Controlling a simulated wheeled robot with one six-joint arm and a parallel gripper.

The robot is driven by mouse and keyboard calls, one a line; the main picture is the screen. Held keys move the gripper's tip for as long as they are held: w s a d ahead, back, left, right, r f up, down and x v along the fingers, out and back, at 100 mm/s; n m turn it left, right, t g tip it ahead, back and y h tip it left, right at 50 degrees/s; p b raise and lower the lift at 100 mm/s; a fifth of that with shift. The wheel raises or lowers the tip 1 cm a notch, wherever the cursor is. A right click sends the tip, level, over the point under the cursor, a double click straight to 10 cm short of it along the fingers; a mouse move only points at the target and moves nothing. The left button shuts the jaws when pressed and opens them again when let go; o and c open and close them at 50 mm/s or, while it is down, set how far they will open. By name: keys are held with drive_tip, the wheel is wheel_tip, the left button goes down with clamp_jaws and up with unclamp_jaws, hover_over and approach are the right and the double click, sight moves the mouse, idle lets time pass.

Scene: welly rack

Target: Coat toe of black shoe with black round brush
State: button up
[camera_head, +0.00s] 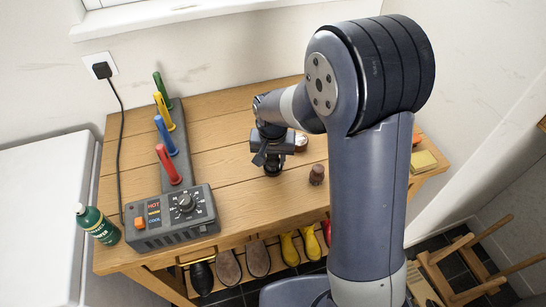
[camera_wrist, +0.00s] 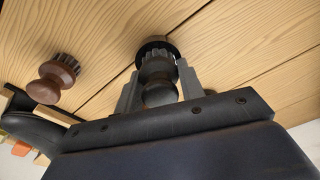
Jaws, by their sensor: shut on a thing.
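My gripper (camera_wrist: 158,88) is shut on the black round brush (camera_wrist: 160,92), its fingers on either side of the handle. The bristles point at the tabletop, over a round dark patch; I cannot tell whether this is a tin or shadow, or whether they touch it. In the head view my gripper (camera_head: 272,162) is low over the middle of the table and mostly hides the brush. A dark, smooth curved shape (camera_wrist: 30,132) at the left of the wrist view may be the black shoe; my arm hides that area in the head view.
A dryer box (camera_head: 172,217) with coloured pegs fills the table's left. A green bottle (camera_head: 98,226) stands left. A yellow sponge (camera_head: 423,161) lies right.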

idle(0.4)
drive_tip(key=shift+r+p, duration=2.5)
drive_tip(key=shift+r, duration=1)
